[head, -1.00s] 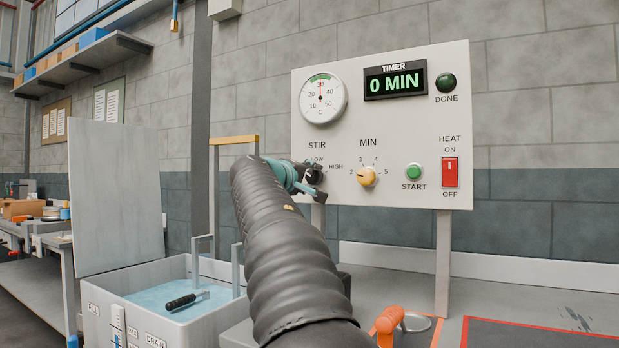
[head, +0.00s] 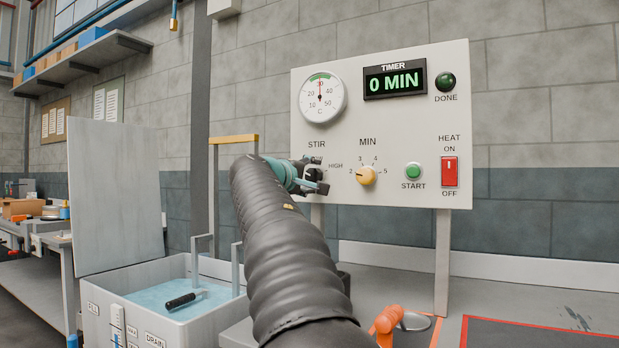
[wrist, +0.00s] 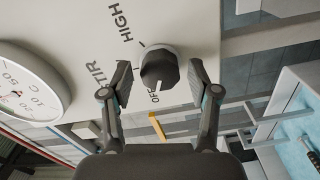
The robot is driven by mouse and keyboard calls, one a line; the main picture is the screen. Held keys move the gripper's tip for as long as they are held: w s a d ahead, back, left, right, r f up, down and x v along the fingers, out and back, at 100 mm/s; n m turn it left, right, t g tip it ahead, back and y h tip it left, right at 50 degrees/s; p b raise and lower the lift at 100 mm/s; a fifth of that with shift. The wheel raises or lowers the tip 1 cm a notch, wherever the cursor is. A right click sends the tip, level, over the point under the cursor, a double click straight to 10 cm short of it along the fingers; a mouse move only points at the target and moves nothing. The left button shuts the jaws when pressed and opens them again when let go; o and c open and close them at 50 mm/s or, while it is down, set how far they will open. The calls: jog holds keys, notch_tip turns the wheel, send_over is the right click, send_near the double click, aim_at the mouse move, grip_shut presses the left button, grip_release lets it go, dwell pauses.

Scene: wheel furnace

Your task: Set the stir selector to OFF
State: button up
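The stir selector is a round black knob (wrist: 160,68) on the white panel, with a white pointer line. In the wrist view its pointer faces the OFF label (wrist: 157,98). My gripper (wrist: 161,81) is open, with one finger on each side of the knob and a visible gap on both sides. In the head view my gripper (head: 312,176) is at the knob below the STIR label (head: 317,145), covering most of it and part of the LOW label. The HIGH label (wrist: 130,23) is clear.
The yellow MIN knob (head: 366,176) is close to the right of my gripper. The green START button (head: 413,170) and red HEAT switch (head: 450,172) are further right. A gauge (head: 323,98) is above. A water bath (head: 190,330) stands lower left.

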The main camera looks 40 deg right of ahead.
jog(key=shift+a, duration=0.1)
jog(key=v, duration=1.2)
dwell(0.4)
jog(key=s+a+f+y, duration=0.5)
jog(key=s+a+f, duration=0.3)
jog(key=f, duration=0.7)
jog(key=s+a+f+m+y, duration=0.1)
jog(key=s+a+f+y, duration=0.5)
jog(key=f, duration=0.9)
jog(key=s+a+f+m+g+y, duration=0.1)
jog(key=s+a+f+y, duration=0.4)
jog(key=s+a+f, duration=0.5)
notch_tip(320, 180, down, 5)
jog(key=shift+s+a+f+y, duration=0.1)
jog(key=shift+s+a+y, duration=0.25)
jog(key=shift+s, duration=0.15)
